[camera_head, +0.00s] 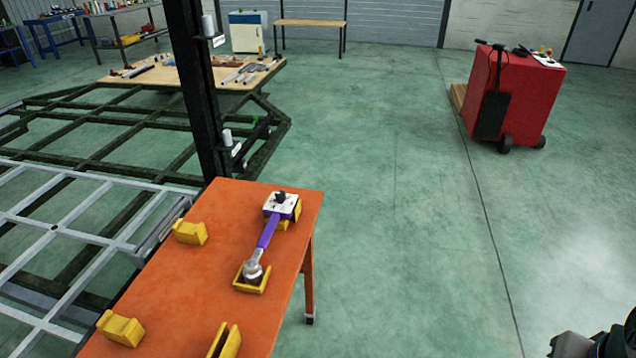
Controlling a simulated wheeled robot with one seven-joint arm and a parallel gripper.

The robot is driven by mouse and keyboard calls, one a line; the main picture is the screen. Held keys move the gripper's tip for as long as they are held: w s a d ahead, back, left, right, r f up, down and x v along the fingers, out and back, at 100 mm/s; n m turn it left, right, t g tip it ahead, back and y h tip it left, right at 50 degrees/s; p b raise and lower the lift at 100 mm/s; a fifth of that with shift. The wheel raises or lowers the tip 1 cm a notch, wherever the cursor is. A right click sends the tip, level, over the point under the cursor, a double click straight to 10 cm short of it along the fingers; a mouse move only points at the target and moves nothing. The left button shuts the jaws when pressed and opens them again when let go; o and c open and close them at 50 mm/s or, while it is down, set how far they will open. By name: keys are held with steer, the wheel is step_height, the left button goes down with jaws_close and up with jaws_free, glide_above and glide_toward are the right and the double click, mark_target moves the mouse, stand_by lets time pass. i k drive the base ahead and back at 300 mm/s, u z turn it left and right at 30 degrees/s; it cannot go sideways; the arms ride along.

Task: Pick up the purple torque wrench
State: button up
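The purple torque wrench (267,232) lies lengthwise on the orange table (193,290). Its silver head (254,268) rests in a yellow cradle (250,287) at the near end. Its far end meets a white-topped, purple-sided block with a black knob (281,204), which sits at another yellow holder (297,213). I cannot tell whether the block is part of the wrench. My gripper's fingers do not show. Only a grey and black part of my arm appears in the bottom right corner, well away from the wrench.
Other yellow holders stand on the table (190,232) (120,328) (225,341). A black post (197,90) rises behind the table. A metal chassis frame (75,235) lies to the left. A red cart (520,95) stands far right. The green floor right of the table is clear.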

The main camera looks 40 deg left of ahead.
mark_target(252, 272)
steer(key=u, duration=0.75)
steer(key=i, duration=1)
steer(key=u, duration=1.15)
steer(key=i, duration=0.25)
steer(key=u, duration=0.1)
